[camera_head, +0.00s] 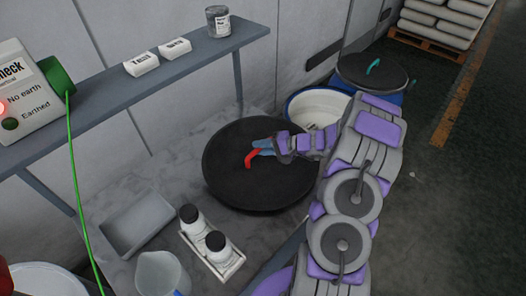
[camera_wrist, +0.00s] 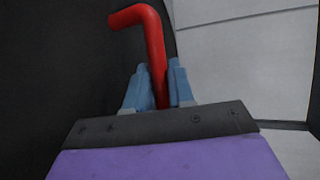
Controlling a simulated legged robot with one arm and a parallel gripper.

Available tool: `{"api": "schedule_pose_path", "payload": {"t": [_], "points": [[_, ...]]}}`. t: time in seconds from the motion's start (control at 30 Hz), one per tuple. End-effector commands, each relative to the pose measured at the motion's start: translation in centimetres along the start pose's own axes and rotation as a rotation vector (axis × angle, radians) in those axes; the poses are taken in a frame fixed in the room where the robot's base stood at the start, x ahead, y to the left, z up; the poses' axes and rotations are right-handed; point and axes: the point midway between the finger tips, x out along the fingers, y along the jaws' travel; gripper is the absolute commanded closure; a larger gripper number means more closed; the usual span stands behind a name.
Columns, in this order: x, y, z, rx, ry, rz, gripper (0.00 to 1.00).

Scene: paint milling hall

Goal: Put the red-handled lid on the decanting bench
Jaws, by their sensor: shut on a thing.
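The red-handled lid (camera_head: 235,180) is a large dark round disc. It appears over the grey decanting bench (camera_head: 135,188) in the head view, slightly tilted; I cannot tell whether it touches the bench top. Its red bent handle (camera_head: 252,158) is at its middle. My gripper (camera_head: 264,148) is shut on this handle. In the wrist view the blue fingertips (camera_wrist: 155,88) close on both sides of the red handle (camera_wrist: 150,40), with the dark lid face (camera_wrist: 60,70) filling the left. The lid hides part of the bench.
On the bench are a grey tray (camera_head: 137,222), a white holder (camera_head: 232,268) with two black-capped bottles and a clear jug (camera_head: 160,272). A shelf (camera_head: 110,90) runs above along the wall. Behind stand an open white-lined tub (camera_head: 318,107) and a drum with a green-handled lid (camera_head: 358,72).

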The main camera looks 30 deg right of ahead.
Motion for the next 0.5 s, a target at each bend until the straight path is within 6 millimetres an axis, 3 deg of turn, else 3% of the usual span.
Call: {"api": "schedule_pose_path", "payload": {"t": [0.1,0.37,0.4,0.5], "points": [[0.47,1.22,-0.08,0.0,0.0,-0.001,1.0],[0.13,1.62,-0.61,0.001,-0.002,-0.008,1.0],[0.09,1.66,-0.65,0.002,-0.003,-0.007,0.74],[0.09,1.67,-0.65,0.002,-0.003,-0.007,0.65]]}}
